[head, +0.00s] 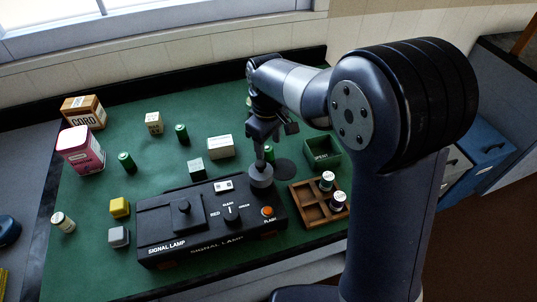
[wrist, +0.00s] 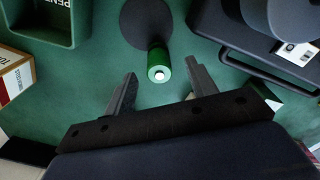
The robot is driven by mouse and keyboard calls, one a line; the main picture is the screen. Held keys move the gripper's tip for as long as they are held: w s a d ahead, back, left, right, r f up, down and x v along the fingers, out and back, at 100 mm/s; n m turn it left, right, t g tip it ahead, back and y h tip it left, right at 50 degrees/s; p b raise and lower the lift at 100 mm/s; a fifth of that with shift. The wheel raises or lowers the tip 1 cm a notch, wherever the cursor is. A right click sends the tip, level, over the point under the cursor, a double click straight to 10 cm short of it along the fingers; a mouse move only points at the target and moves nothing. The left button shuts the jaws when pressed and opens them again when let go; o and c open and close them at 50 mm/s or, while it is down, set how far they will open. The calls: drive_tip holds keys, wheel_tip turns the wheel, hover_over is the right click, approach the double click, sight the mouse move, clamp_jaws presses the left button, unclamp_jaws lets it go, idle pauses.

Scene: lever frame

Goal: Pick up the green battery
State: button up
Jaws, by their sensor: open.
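One green battery (head: 270,153) stands upright on the green mat (head: 102,209), partly hidden below my gripper (head: 268,134) in the head view. The wrist view shows this battery (wrist: 158,66) from above, with its pale end cap. My gripper (wrist: 161,80) is open and empty, and its fingers point toward the battery with a gap on each side. A second green battery (head: 182,134) stands at the back, and a third green battery (head: 126,162) stands farther left near the pink tin.
A black signal lamp box (head: 160,225) with a grey post (head: 261,177) stands close by. A green SPENT bin (head: 335,153) and a wooden tray (head: 297,193) are to the right. A white box (head: 221,147) is to the left.

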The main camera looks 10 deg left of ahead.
sight(267, 155)
drive_tip(key=shift+w+a+f, duration=0.1)
drive_tip(key=shift+a+f, duration=0.05)
drive_tip(key=shift+f, duration=0.2)
drive_tip(key=shift+w+f+p, duration=0.2)
drive_tip(key=shift+f+p, duration=0.3)
drive_tip(key=shift+f, duration=2.1)
drive_tip(key=shift+c, duration=0.4)
drive_tip(key=c, duration=1)
